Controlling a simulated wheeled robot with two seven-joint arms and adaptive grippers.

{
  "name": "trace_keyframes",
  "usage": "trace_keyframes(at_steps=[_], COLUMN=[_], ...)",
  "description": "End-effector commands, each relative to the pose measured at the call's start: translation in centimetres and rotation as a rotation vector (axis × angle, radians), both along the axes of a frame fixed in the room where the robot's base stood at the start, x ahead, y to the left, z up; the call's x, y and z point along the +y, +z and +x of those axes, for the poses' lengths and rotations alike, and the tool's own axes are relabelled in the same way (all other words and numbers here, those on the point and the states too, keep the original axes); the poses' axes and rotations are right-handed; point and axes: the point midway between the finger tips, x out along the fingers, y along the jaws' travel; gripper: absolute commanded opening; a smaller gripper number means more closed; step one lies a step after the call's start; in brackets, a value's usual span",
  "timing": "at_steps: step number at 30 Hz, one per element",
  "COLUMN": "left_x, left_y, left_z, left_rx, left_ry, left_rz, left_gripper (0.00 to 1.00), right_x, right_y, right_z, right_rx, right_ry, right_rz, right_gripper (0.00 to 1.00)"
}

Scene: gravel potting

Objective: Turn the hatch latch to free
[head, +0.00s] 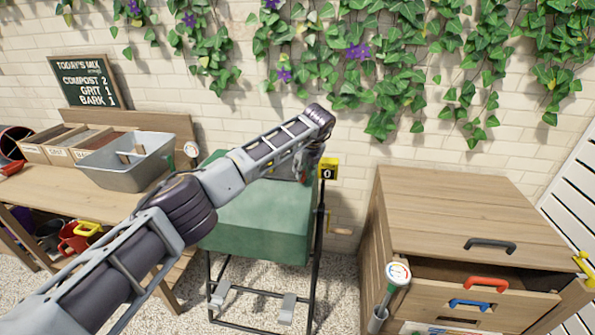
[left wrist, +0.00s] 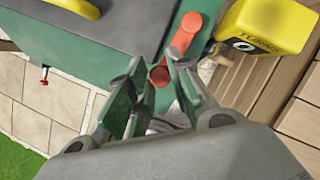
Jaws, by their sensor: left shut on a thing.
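The green tumbler (head: 255,218) stands on a black frame against the brick wall, its top partly behind my left arm. The hatch latch is a red-orange lever (left wrist: 186,36) on the tumbler's green face in the left wrist view; its near end lies between my fingers. My left gripper (left wrist: 158,88) is shut on the latch. In the head view the gripper (head: 306,168) is at the tumbler's upper right, and the latch is mostly hidden there. My right gripper is not in view.
A yellow counter (head: 328,169) reading 0 sits just right of the gripper; it is close in the left wrist view (left wrist: 262,24). A wooden cabinet (head: 455,215) stands right, with a drawer partly open. A bench with a grey tub (head: 125,160) stands left.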

Motion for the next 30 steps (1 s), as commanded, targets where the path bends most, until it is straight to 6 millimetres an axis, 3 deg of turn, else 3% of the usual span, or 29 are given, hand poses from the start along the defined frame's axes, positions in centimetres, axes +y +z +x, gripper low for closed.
trace_keyframes(at_steps=[9,29,30], left_x=[-0.9,-1.1,-1.1], left_y=[-0.1,0.0,0.0], left_z=[-0.2,-0.2,-0.2], left_rx=[0.001,0.0,0.0], left_ry=[0.101,0.149,0.149], left_rz=[0.0,-0.001,-0.001], left_gripper=[0.0,0.0,0.26], right_x=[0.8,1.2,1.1], right_y=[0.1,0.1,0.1], right_z=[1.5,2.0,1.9], right_rx=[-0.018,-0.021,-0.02], right_ry=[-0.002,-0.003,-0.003], right_rz=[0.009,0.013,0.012], right_gripper=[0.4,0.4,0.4])
